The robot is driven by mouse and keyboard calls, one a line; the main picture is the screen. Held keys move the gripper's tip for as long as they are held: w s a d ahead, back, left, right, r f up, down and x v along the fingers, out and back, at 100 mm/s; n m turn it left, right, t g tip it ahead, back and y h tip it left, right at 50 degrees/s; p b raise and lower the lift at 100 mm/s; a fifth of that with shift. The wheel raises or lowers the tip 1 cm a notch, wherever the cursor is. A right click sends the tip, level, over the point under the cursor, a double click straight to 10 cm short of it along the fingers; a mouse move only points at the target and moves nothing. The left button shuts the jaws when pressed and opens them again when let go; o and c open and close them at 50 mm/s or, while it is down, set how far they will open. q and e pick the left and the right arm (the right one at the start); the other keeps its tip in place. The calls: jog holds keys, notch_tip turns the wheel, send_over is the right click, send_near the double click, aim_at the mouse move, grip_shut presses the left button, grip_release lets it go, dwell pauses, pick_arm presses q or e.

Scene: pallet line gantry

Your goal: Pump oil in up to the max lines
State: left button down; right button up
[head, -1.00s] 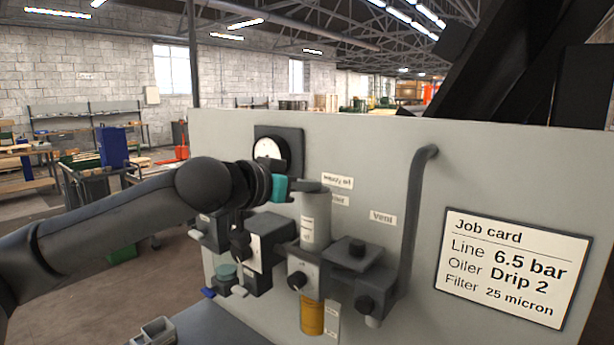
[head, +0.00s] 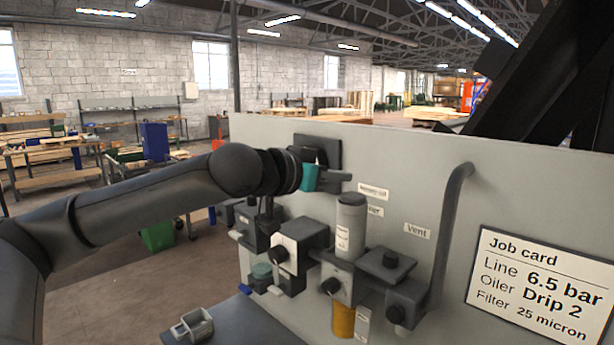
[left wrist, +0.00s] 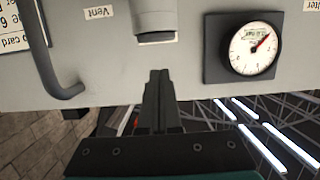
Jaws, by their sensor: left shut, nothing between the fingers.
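The oiler is on the grey panel (head: 440,190), with a white upright cylinder (head: 351,232) above and an amber bowl (head: 343,320) below. The bowl's max line cannot be made out. My left gripper (head: 340,177) is shut and empty, a little above the cylinder's top and apart from it. In the left wrist view, which is upside down, the shut fingers (left wrist: 160,75) point at the end of the white cylinder (left wrist: 155,20) with a gap between. The pressure gauge (left wrist: 253,48) shows beside them; its needle is on the red mark. My right gripper is out of view.
Dark block units with knobs (head: 300,245) flank the oiler. A bent grey pipe (head: 455,230) rises at its right, near the Vent label (head: 417,231). The job card (head: 545,285) is farther right. A small open grey container (head: 193,326) stands on a dark ledge at lower left.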

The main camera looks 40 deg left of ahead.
pick_arm(q)
jog(key=b+v, duration=0.5)
jog(key=v, duration=0.3)
jog(key=shift+b, duration=0.35)
jog(key=shift+w+d, duration=0.1)
dwell(0.9)
